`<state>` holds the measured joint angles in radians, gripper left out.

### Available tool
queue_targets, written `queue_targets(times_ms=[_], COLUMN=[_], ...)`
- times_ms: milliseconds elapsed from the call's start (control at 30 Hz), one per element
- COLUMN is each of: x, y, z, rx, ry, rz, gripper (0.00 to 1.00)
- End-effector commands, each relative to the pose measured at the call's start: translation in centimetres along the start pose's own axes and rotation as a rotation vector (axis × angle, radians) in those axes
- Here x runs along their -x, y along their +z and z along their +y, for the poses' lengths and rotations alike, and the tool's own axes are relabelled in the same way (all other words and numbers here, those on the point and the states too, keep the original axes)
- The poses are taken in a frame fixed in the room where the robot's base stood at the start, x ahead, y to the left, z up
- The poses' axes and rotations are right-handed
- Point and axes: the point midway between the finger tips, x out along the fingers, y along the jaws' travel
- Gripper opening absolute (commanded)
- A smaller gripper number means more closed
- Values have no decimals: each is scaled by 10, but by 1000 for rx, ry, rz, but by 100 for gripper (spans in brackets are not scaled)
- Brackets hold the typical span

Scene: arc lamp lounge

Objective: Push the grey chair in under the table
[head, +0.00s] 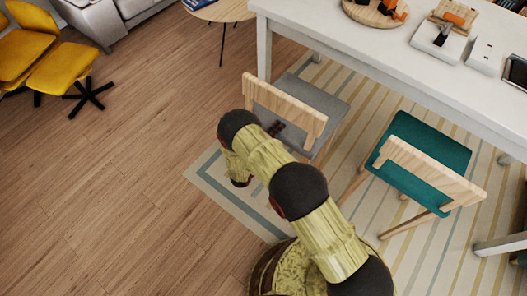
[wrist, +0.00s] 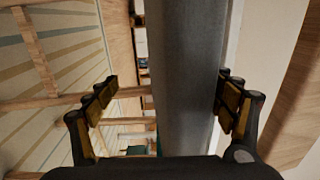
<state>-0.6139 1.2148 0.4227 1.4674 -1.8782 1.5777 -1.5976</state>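The grey chair has a grey seat (head: 322,96) and a pale wooden backrest (head: 284,105). It stands at the near side of the white table (head: 345,32), its backrest towards me. In the head view most of the seat shows clear of the tabletop. My gripper (head: 275,128) is low behind the backrest, at the rear of the seat, partly hidden by my arm. In the wrist view my gripper (wrist: 165,97) is open, its fingers wide apart. The grey seat edge (wrist: 182,80) fills much of the gap between them; whether they touch it I cannot tell.
A teal chair (head: 425,150) with a wooden back stands to the right. A striped rug (head: 235,190) lies under both chairs. A yellow chair (head: 62,72), a grey sofa (head: 92,22) and a small round table (head: 222,10) are at upper left. The wooden floor at left is clear.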

Motion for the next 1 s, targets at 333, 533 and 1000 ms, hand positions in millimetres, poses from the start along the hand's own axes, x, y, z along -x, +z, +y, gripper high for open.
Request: queue_targets(times_ms=[333, 533, 1000], x=[0, 0, 0], y=[-14, -13, -8], z=[14, 13, 11], rx=[19, 19, 14], ry=[28, 29, 27], rz=[12, 11, 5], gripper=[74, 65, 61])
